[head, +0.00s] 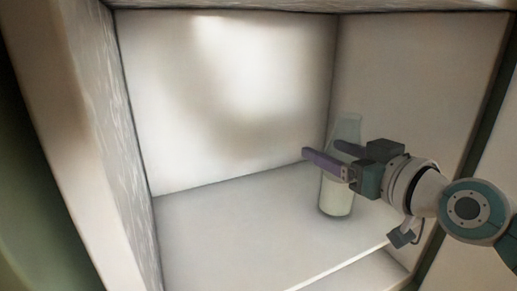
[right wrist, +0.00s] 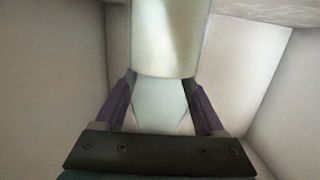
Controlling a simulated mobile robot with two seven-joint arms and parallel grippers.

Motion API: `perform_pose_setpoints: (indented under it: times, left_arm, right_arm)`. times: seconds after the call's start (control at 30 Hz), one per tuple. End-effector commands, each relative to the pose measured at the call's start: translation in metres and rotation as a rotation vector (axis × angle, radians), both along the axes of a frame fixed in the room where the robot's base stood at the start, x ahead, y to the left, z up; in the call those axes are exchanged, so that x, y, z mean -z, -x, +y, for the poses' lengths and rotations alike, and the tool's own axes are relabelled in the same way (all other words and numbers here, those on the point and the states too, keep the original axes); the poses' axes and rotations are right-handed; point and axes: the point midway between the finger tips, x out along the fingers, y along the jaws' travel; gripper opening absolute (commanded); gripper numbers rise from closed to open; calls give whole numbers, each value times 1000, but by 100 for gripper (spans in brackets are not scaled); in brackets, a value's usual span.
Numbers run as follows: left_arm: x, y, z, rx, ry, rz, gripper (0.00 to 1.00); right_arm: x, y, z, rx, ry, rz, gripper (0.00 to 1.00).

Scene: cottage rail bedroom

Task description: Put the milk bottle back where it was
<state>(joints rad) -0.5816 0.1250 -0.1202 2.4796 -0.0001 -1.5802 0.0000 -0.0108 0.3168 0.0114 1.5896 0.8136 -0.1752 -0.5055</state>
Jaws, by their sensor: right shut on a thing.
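The milk bottle (head: 336,199) is pale and translucent, with a narrower neck. It is upright inside the white cabinet compartment, towards its right side. My right gripper (head: 322,151) reaches in from the right, with its purple fingers on either side of the bottle, shut on it around the middle. In the right wrist view the bottle (right wrist: 166,38) lies between the two fingers of the gripper (right wrist: 158,80). I cannot tell whether the bottle's base touches the shelf floor (head: 240,235) or is just above it. My left gripper is not in view.
The compartment has a back wall (head: 225,90), a left side wall (head: 110,120) and a right wall (head: 425,80). The shelf floor left of the bottle is clear. A front edge (head: 340,265) runs along the lower right, below my right arm.

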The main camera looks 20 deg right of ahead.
Motion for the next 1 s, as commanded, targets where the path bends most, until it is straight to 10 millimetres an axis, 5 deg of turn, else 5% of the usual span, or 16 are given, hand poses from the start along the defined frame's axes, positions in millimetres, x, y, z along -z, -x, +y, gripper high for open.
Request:
perform_pose_setpoints:
  times: [0.07, 0.1, 0.3, 0.67, 1.0]
  left_arm:
    - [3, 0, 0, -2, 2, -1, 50]
    - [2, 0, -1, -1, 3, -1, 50]
    - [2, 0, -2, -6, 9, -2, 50]
    - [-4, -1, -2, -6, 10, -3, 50]
    - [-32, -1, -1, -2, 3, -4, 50]
  right_arm:
    - [3, 0, 0, 0, 0, -3, 0]
    - [3, 0, 0, 0, 0, 1, 75]
    - [3, 0, 0, 0, 0, 1, 97]
    - [-3, 2, 0, 0, 1, 2, 100]
    - [-13, 64, -4, -3, 2, 7, 100]
